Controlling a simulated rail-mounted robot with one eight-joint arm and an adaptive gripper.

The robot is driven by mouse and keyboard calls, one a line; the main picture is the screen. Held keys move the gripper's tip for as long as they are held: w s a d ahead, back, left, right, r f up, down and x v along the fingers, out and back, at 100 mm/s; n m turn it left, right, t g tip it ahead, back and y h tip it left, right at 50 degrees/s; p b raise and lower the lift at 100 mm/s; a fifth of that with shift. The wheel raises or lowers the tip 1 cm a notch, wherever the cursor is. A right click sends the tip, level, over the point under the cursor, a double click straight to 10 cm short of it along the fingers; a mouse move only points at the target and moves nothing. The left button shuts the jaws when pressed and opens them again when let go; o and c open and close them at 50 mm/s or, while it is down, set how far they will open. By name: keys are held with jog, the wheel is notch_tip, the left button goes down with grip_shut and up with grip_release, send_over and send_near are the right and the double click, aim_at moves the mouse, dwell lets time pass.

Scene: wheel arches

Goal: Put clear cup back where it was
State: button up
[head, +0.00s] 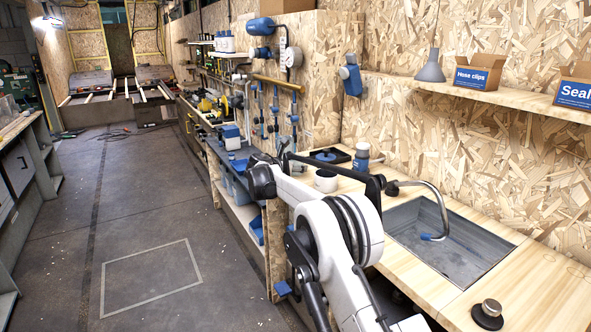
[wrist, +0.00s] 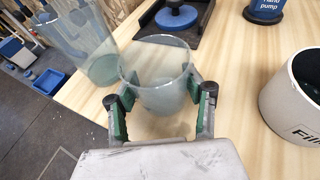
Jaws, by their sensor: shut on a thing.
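The clear cup (wrist: 157,65) is in the wrist view, between the two green-padded fingers of my gripper (wrist: 160,95). My gripper is shut on it. The cup looks upright, over the light wooden counter (wrist: 240,75); I cannot tell whether its base touches the wood. A second, larger clear vessel (wrist: 92,50) stands to its left, close to the counter's edge. In the head view my arm hides the cup.
A white container (wrist: 290,100) stands to the right, also in the head view (head: 326,181). Behind are a black tray (wrist: 150,33) with a blue disc (wrist: 176,17) and a hand pump bottle (wrist: 265,10). The sink (head: 450,250) lies right. Bare wood separates cup and white container.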

jog(key=shift+f, duration=0.2)
jog(key=o, duration=1.2)
jog(key=shift+r, duration=0.25)
jog(key=p+v, duration=0.1)
jog(key=v, duration=1.1)
